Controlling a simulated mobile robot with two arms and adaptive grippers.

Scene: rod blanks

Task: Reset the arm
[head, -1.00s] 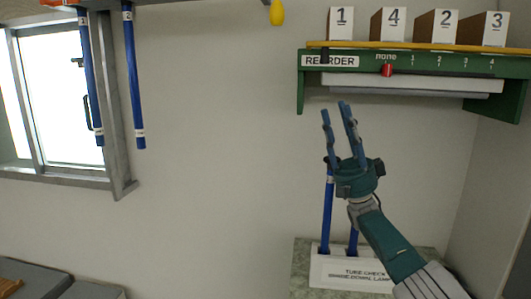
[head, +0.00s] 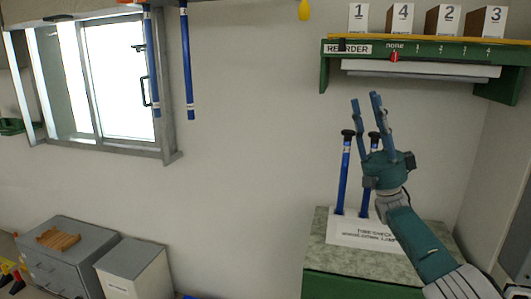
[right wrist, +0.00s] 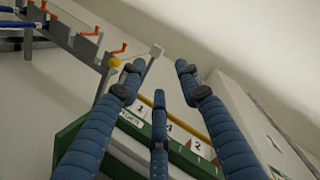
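My right arm reaches up from the lower right in the head view. Its teal gripper (head: 366,98) points upward with fingers spread and nothing between them. In the right wrist view the fingers (right wrist: 158,75) are apart and empty, with the green shelf beyond. In the head view two blue rods with dark tops, a left one (head: 343,175) and a right one (head: 365,200), stand upright in the white tube check block (head: 345,231). The gripper partly covers the right rod; whether they touch cannot be told. My left gripper is not in view.
A green reorder shelf (head: 325,72) with a red pointer at "none" and several numbered boxes is on the wall above. Two blue rods (head: 187,70) hang near the window. Grey cabinets (head: 95,238) stand lower left. The wall between is clear.

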